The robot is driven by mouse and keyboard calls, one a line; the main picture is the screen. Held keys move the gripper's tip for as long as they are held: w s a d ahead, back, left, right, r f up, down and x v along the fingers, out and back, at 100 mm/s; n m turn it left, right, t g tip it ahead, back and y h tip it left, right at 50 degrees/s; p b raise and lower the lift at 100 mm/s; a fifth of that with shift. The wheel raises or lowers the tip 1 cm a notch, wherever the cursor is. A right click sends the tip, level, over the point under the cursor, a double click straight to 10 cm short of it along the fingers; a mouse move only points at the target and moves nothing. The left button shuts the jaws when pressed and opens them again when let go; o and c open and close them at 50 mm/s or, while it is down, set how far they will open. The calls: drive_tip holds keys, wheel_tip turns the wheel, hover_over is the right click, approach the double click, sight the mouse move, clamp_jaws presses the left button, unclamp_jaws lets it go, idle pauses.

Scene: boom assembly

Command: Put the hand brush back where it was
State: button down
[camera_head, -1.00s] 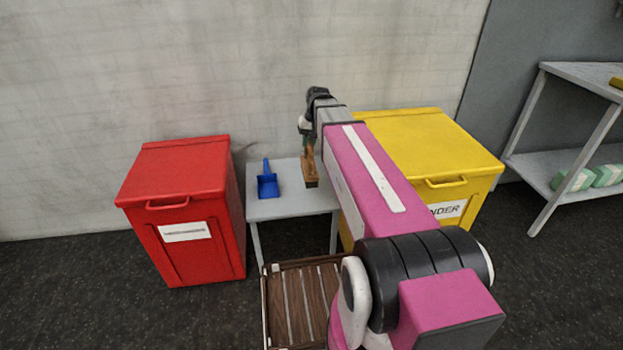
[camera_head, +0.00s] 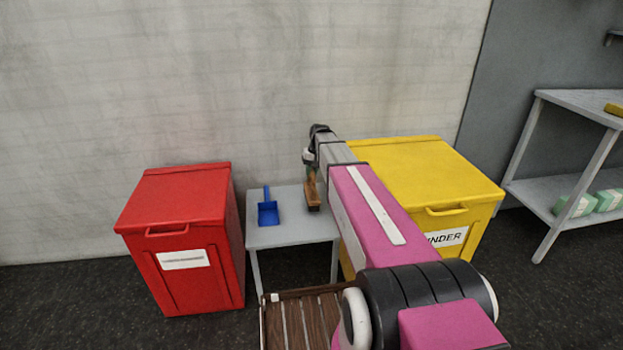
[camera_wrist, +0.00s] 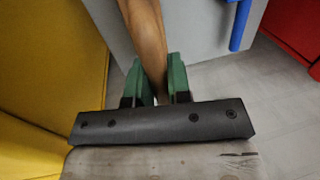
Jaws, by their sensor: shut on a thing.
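The hand brush (camera_head: 313,192) is brown and wood-coloured. In the head view it is upright at the right part of the small grey table (camera_head: 290,237), right of the blue dustpan (camera_head: 268,212). I cannot tell whether its lower end touches the tabletop. My gripper (camera_wrist: 163,82) is shut on the brush, with its green fingers on either side of the brown handle (camera_wrist: 146,35) in the wrist view. In the head view my gripper is partly hidden by my arm.
A red bin (camera_head: 180,225) stands left of the table and a yellow bin (camera_head: 430,170) close on its right. A slatted wooden crate (camera_head: 300,292) is in front. A wall is behind. Grey shelving (camera_head: 545,190) stands at the right. The tabletop's front is bare.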

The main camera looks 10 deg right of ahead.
drive_tip(key=shift+f, duration=1.8)
drive_tip(key=c, duration=1.1)
unclamp_jaws()
drive_tip(key=shift+o, duration=0.2)
wheel_tip(320, 180, up, 12)
drive_tip(key=d, duration=0.2)
drive_tip(key=s+f, duration=0.4)
drive_tip(key=s, duration=0.5)
drive_tip(key=s+a+f+h, duration=0.1)
drive_tip(key=s+f, duration=0.4)
drive_tip(key=s, duration=0.5)
drive_tip(key=s+a+f+h, duration=0.1)
drive_tip(key=s+f, duration=0.3)
drive_tip(key=s, duration=0.6)
drive_tip(key=shift+f, duration=0.4)
drive_tip(key=shift+s, duration=0.1)
